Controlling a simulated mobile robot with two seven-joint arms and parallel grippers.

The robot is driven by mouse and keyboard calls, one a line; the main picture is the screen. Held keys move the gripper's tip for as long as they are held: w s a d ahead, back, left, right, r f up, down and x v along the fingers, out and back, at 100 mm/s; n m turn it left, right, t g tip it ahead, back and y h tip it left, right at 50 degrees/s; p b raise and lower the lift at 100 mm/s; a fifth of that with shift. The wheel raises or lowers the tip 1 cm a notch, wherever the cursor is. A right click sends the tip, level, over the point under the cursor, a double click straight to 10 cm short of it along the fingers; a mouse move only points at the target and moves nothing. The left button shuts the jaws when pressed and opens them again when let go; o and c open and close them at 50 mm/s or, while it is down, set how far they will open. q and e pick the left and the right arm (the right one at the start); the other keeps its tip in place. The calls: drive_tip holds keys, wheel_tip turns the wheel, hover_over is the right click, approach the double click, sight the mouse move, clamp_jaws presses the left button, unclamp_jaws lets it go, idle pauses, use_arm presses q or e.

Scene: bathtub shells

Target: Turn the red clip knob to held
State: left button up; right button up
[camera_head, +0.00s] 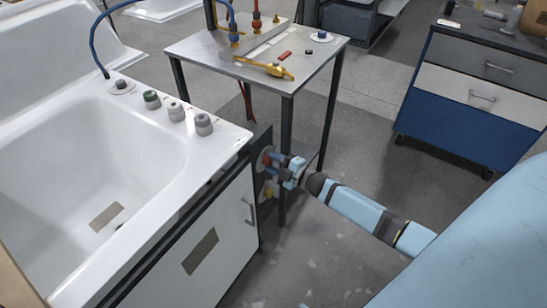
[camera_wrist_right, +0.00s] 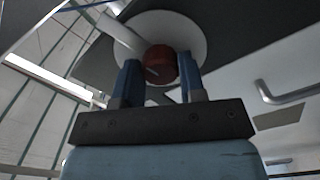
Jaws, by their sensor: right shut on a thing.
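The red clip knob (camera_wrist_right: 161,62) sits on a round white plate (camera_wrist_right: 196,30) in the right wrist view, with a pale line on its face. In the head view the knob (camera_head: 266,157) shows as a small reddish disc at the end of the tub cabinet, partly hidden by my gripper. My right gripper (camera_wrist_right: 160,72) has its two blue fingers on either side of the knob and is shut on it. In the head view the right gripper (camera_head: 279,160) reaches it from the right. My left gripper is in neither view.
The white bathtub shell (camera_head: 150,95) on its cabinet (camera_head: 222,225) fills the left. A metal side table (camera_head: 215,50) with a yellow tool (camera_head: 265,68) stands behind my gripper. A blue drawer cart (camera_head: 450,110) stands at the right. A cabinet handle (camera_head: 249,211) projects nearby.

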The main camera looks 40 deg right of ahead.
use_arm(q)
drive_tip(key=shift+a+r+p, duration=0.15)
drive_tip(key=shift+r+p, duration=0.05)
drive_tip(key=shift+p, duration=0.4)
use_arm(e)
drive_tip(key=shift+m, duration=1)
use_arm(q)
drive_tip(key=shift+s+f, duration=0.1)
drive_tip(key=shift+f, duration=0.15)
use_arm(e)
drive_tip(key=o, duration=0.9)
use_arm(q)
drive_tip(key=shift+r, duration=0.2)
use_arm(e)
drive_tip(key=shift+s+d, duration=0.1)
drive_tip(key=shift+s, duration=0.2)
use_arm(q)
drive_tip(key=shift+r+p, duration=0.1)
drive_tip(key=shift+p, duration=0.6)
use_arm(e)
drive_tip(key=v, duration=1.3)
drive_tip(key=shift+s+d, duration=0.1)
